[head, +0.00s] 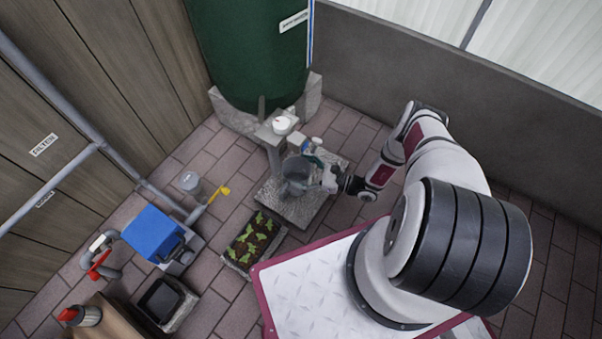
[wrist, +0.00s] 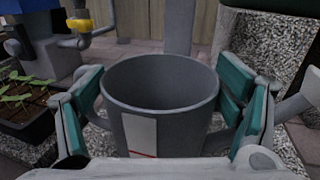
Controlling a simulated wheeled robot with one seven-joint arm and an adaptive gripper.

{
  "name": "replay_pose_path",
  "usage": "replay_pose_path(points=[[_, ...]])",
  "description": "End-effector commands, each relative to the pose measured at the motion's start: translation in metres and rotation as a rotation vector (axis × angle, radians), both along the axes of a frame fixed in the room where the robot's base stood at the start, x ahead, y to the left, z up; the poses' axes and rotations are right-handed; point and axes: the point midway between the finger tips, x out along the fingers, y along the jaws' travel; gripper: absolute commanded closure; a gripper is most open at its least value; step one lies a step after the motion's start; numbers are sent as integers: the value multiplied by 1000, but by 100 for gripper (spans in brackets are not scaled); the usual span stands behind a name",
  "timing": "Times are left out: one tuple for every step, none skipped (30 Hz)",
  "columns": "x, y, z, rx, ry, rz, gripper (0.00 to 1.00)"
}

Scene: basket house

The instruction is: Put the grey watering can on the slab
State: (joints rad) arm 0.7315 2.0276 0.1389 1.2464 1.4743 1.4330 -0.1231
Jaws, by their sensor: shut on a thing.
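The grey watering can (head: 296,178) is over the slab (head: 304,212) in the head view, upright or nearly so. In the wrist view the can (wrist: 160,90) fills the middle, with its round open top and a pale label on its near side. My gripper (head: 318,170) reaches it from the right and is shut on it. In the wrist view the teal-padded fingers of my gripper (wrist: 170,95) stand on both sides of the can. The can's underside is hidden, so I cannot tell whether it touches the slab.
A post with a tap (head: 275,140) stands at the slab's back edge, before the green tank (head: 252,50). A seedling tray (head: 252,242) lies left of the slab. A blue box (head: 152,234) and a yellow-handled pipe (head: 216,195) are farther left.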

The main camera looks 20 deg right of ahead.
Motion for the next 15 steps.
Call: replay_pose_path(points=[[0,0,-6,-1,-1,0,69],[0,0,-6,0,-1,0,69],[0,0,-6,0,-1,0,69],[0,0,-5,0,-1,0,69],[0,0,-4,0,-1,-1,69],[0,0,-4,0,-1,-1,69],[1,0,-4,0,-1,-1,69],[0,0,-4,0,-1,0,69],[0,0,-5,0,0,1,69],[0,1,-6,1,1,1,69],[0,1,-7,1,1,2,69],[0,0,-7,1,2,0,9],[0,0,-7,2,1,-1,2],[0,0,-7,2,1,-1,0],[0,0,-7,2,1,-1,0]])
